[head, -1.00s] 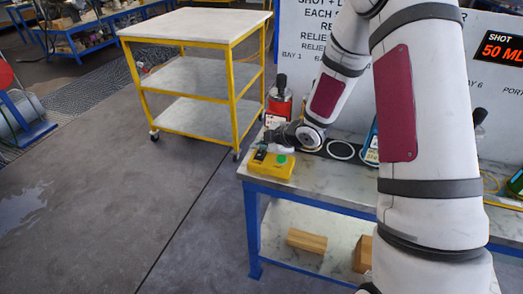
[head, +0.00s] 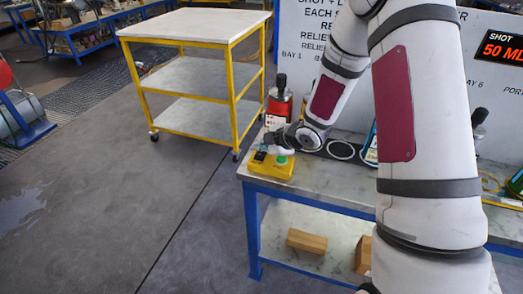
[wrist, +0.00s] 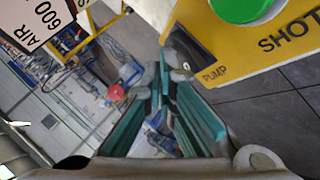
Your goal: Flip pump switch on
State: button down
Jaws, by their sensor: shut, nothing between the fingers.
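The yellow pump box (head: 270,171) sits on the left front corner of the bench, with a green button (head: 282,160) on top. A dark switch (head: 259,156) is at its left end. In the wrist view the yellow panel (wrist: 270,55) carries "PUMP" and "SHOT" lettering; the green button (wrist: 245,5) is cut off at the top edge. A dark switch part (wrist: 192,50) shows beside the PUMP label, close to the fingertips. My gripper (wrist: 155,78) is shut and empty, its teal fingers together. Whether it touches the switch, I cannot tell. In the head view my gripper (head: 268,149) is just above the box.
A red vessel (head: 279,106) with a black top stands behind the box. A yellow-framed cart (head: 195,25) stands at the back left. The floor left of the bench is clear.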

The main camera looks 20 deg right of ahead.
aim_at(259, 155)
jog(key=shift+s+r+p, duration=0.1)
jog(key=shift+r+p, duration=0.45)
jog(key=shift+r, duration=0.25)
jog(key=shift+s+a+r+p, duration=0.1)
jog(key=shift+r+p, duration=0.45)
jog(key=shift+r, duration=0.3)
jog(key=shift+s+a+r+p, duration=0.15)
jog(key=shift+r+p, duration=0.35)
jog(key=shift+r, duration=0.35)
jog(key=shift+s+a+r+p, duration=0.1)
jog(key=shift+r+p, duration=0.45)
jog(key=shift+r, duration=0.3)
jog(key=shift+f, duration=0.1)
jog(key=shift+d, duration=0.1)
